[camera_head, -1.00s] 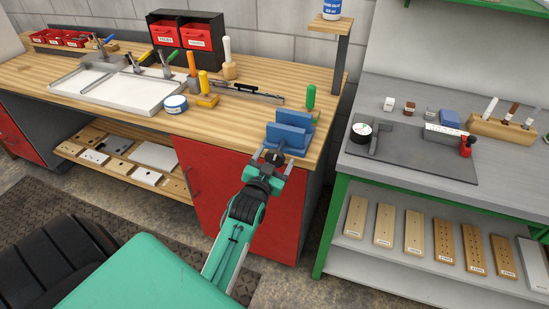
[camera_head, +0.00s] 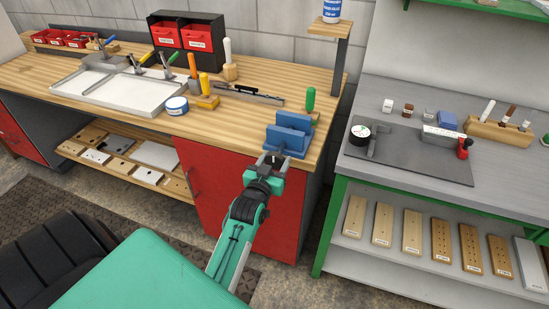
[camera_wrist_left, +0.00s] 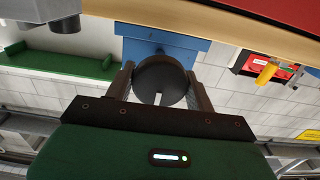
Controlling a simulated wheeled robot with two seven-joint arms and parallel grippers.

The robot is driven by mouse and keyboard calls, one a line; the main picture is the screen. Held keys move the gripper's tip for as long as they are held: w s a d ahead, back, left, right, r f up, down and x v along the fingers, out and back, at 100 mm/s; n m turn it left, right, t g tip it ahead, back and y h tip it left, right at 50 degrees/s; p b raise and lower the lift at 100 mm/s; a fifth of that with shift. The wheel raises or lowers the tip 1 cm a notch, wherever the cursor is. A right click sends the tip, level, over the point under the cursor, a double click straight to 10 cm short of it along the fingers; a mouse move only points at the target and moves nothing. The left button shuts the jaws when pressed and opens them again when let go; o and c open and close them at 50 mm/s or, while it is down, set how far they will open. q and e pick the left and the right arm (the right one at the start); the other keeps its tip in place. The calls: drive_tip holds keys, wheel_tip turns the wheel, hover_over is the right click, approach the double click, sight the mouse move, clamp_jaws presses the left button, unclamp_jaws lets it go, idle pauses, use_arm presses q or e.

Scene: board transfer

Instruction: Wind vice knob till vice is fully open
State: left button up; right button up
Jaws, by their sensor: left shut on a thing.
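The blue vice (camera_head: 289,131) stands at the front right corner of the wooden workbench, with its knob side facing me. My left gripper (camera_head: 270,163) is at the bench's front edge, right at the vice's near side. In the left wrist view the round black knob (camera_wrist_left: 160,79) sits between the two fingers of my left gripper (camera_wrist_left: 160,92), which are shut on its sides. The blue vice body (camera_wrist_left: 158,45) shows behind the knob. In the head view the gripper mostly hides the knob. My right gripper is not in view.
A green-handled tool (camera_head: 310,100) stands just behind the vice. A white and blue round tin (camera_head: 176,104) and a white tray (camera_head: 115,89) are farther left on the bench. A grey bench (camera_head: 350,176) with a dark mat stands to the right, across a gap.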

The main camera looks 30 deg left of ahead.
use_arm(q)
drive_tip(key=o, duration=1)
drive_tip(key=shift+s+d+f, duration=0.1)
drive_tip(key=shift+s, duration=0.25)
drive_tip(key=b+v, duration=0.2)
drive_tip(key=v, duration=1.1)
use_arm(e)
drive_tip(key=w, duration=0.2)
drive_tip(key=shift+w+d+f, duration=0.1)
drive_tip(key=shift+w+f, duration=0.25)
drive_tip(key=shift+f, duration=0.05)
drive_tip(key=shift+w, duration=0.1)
